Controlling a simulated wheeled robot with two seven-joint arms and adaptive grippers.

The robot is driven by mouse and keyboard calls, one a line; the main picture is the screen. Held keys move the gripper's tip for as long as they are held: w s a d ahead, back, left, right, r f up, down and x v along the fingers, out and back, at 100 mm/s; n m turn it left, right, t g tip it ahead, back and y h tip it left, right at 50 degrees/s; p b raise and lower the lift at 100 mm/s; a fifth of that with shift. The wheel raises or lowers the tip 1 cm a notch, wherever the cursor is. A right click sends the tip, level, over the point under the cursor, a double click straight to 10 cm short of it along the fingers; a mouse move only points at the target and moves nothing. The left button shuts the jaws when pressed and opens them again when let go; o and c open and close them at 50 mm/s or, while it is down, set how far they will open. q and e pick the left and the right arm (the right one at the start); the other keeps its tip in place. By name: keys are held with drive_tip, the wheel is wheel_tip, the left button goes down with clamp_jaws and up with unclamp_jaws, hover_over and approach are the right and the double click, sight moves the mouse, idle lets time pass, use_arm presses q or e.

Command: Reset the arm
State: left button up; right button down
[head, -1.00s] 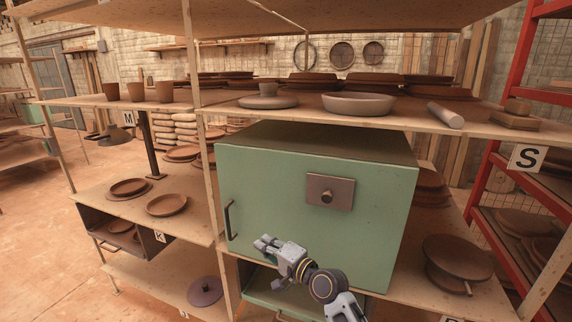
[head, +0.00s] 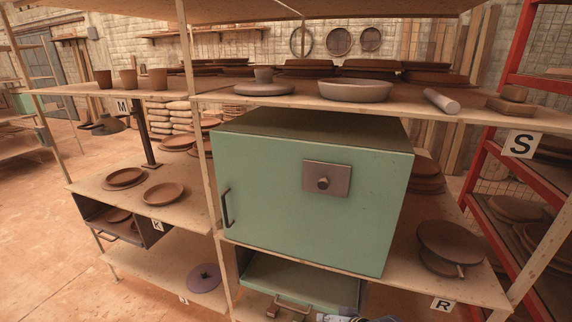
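Only a small grey piece of my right arm (head: 345,318) shows at the bottom edge of the head view, below the lower green drawer. I cannot tell its fingers or whether it holds anything. My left arm and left gripper are out of view. The green cabinet (head: 300,205) stands in front of me, its door shut, with a dark handle at its left and a square plate with a knob. No gripper touches the cabinet.
The lower green drawer (head: 298,285) is partly open below the cabinet. A wooden shelf above holds a pale bowl (head: 354,90) and a white cylinder (head: 441,101). A red rack (head: 500,180) flanks the right; open floor lies left.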

drive_tip(key=s+d+f+n+g+h, duration=0.25)
drive_tip(key=s+d+h, duration=0.25)
drive_tip(key=s+d, duration=0.75)
wheel_tip(320, 180, down, 33)
drive_tip(key=s+g, duration=0.2)
drive_tip(key=s+d+f, duration=0.3)
drive_tip(key=s+f, duration=0.7)
drive_tip(key=s, duration=0.1)
drive_tip(key=s+d+f, duration=0.3)
drive_tip(key=s+f, duration=0.6)
drive_tip(key=s, duration=0.2)
drive_tip(key=shift+d+f+g, duration=0.3)
drive_tip(key=shift+f+g, duration=0.1)
drive_tip(key=shift+g, duration=0.05)
drive_tip(key=shift+n, duration=0.25)
drive_tip(key=shift+w, duration=0.15)
